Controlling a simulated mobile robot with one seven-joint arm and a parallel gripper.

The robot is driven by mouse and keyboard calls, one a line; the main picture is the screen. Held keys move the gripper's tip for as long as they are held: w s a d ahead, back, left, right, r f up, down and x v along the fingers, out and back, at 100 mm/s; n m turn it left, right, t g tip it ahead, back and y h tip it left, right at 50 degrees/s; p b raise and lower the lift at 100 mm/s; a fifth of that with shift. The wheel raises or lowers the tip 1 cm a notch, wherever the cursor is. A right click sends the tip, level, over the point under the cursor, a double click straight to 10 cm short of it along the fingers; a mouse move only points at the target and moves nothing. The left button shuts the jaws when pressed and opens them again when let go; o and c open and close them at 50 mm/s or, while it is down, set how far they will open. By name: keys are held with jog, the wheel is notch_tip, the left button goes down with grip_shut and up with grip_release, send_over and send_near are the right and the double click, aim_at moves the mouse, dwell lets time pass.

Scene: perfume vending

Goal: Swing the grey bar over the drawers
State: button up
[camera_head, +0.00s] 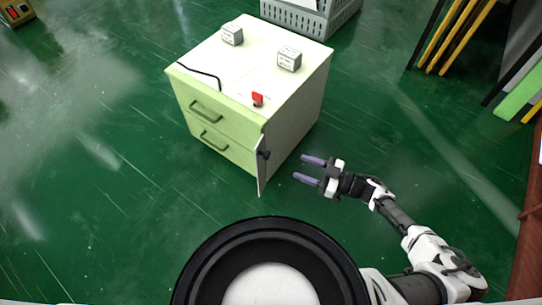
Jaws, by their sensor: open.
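The cabinet (295,125) has a pale top and two light green drawers (206,104) with handles on its front. The grey bar (262,165) is a narrow upright strip at the cabinet's right front edge. It stands swung out from the drawer fronts and has a dark knob or lock on it. My gripper (308,169) is open and empty, to the right of the bar, with its two purple fingers pointing left. A gap shows between the fingertips and the bar.
Two small grey boxes (289,59) (232,34), a red item (258,99) and a black cable (203,72) lie on the cabinet top. A grey crate (312,18) stands behind it. Panels on yellow legs (460,38) stand at the upper right. Green floor left of the cabinet is clear.

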jog(key=x, duration=1.1)
jog(key=shift+w+a, duration=0.15)
jog(key=shift+a, duration=0.2)
grip_shut()
